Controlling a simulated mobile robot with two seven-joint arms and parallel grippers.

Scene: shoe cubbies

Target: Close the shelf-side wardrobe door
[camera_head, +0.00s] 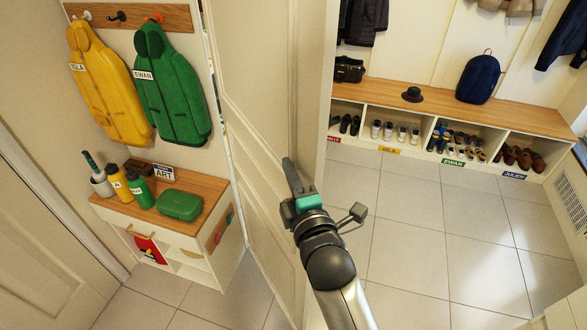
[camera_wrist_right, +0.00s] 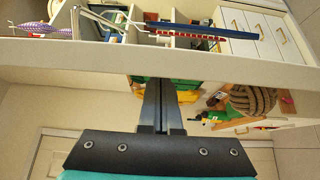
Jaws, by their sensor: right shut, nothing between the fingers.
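The cream panelled wardrobe door (camera_head: 258,75) stands upright in the middle of the head view, angled out from a narrow gap on its left where bits of coloured contents show. My right gripper (camera_head: 289,168) is in front of the door panel, fingers pointing up along it. Whether the fingertips touch it I cannot tell. In the right wrist view the fingers (camera_wrist_right: 162,92) are together with nothing between them, close to a long cream band (camera_wrist_right: 70,55), which seems to be a door or panel edge. My left gripper is not in view.
A small cabinet (camera_head: 225,195) with bottles and a green box (camera_head: 180,205) stands left of the door. Coats hang above it. A long shoe bench (camera_head: 450,103) is at the back right, with open tiled floor (camera_head: 420,220) before it. Shelves (camera_wrist_right: 180,35) show in the wrist view.

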